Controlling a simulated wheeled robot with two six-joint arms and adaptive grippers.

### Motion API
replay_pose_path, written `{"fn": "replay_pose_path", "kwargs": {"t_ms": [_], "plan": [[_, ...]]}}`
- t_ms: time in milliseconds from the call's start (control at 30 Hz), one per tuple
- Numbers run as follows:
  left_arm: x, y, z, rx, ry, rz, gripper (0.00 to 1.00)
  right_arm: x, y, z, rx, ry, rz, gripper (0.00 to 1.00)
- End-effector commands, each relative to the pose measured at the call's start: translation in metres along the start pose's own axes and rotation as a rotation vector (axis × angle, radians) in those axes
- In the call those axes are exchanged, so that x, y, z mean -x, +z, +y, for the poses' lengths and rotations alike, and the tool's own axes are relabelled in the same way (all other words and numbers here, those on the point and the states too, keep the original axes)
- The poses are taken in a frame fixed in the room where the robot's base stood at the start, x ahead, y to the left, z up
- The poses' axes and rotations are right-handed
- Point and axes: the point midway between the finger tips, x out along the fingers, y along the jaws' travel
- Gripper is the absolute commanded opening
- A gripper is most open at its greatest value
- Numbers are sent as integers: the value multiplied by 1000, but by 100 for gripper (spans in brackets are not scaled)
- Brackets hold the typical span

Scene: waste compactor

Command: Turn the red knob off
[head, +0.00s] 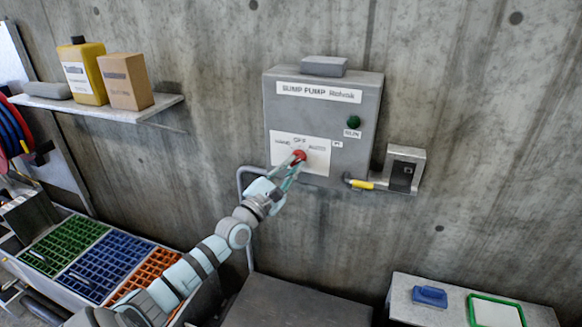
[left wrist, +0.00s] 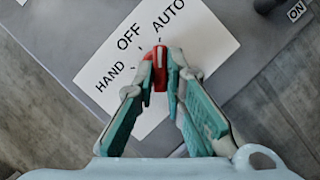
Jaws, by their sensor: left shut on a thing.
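The red knob (head: 299,156) sits on the white label plate of a grey sump pump box, under the words HAND, OFF and AUTO. In the left wrist view the red knob (left wrist: 160,72) is between the fingers, and its pale line points up the picture, roughly toward AUTO. My left gripper (head: 293,163) is shut on the knob from the front; the fingers also show in the left wrist view (left wrist: 161,82). They cover part of the knob's sides. My right gripper is not in view.
A green lamp (head: 353,122) sits on the box (head: 325,110). A small switch box (head: 402,172) with a yellow-sleeved cable is on the right. A shelf (head: 160,103) with containers hangs at left. Coloured bins (head: 105,262) stand below it. A low bench (head: 440,310) is at lower right.

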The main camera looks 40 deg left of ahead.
Motion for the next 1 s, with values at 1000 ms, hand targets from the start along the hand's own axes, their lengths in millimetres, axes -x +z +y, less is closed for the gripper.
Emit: {"fn": "replay_pose_path", "kwargs": {"t_ms": [1000], "plan": [[0,1,-6,550,228,-1,0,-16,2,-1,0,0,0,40]]}}
